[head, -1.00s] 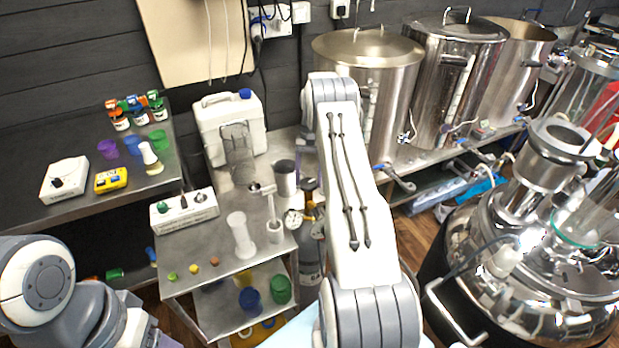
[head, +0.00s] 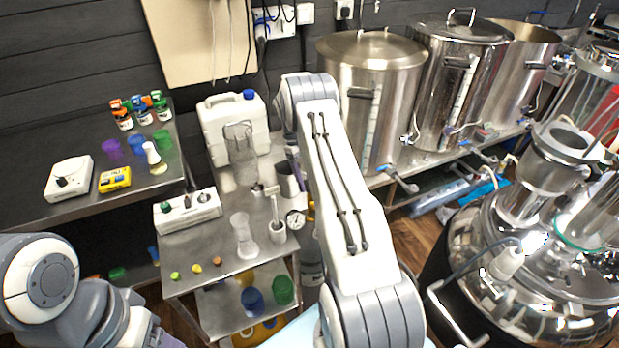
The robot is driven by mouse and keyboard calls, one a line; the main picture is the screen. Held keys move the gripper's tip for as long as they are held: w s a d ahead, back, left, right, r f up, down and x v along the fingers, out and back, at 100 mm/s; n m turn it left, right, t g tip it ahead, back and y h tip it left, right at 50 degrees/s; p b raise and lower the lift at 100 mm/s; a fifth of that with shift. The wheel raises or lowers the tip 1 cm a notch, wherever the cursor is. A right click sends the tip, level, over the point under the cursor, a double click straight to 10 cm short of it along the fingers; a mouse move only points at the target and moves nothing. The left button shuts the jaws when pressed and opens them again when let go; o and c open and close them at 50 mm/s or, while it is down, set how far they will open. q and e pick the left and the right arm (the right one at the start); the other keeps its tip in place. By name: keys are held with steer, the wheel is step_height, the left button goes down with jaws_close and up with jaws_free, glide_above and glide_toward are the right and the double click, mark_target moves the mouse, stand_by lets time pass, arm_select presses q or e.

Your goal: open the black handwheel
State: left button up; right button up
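I cannot pick out a black handwheel in the head view. A gas cylinder (head: 311,262) with a round white gauge (head: 296,219) stands at the right side of the steel cart. Its top is mostly hidden behind my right forearm, which crosses the middle of the view.
Steel kettles (head: 372,85) stand behind right. A large shiny vessel (head: 478,245) fills the right. A side table (head: 80,208) is left.

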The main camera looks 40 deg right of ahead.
steer(key=shift+n+h, duration=0.3)
steer(key=shift+n, duration=0.6)
steer(key=o, duration=1.4)
steer(key=shift+c, duration=0.2)
steer(key=b+v, duration=0.1)
steer(key=v, duration=0.9)
steer(key=shift+a+r, duration=0.2)
steer(key=shift+r, duration=0.05)
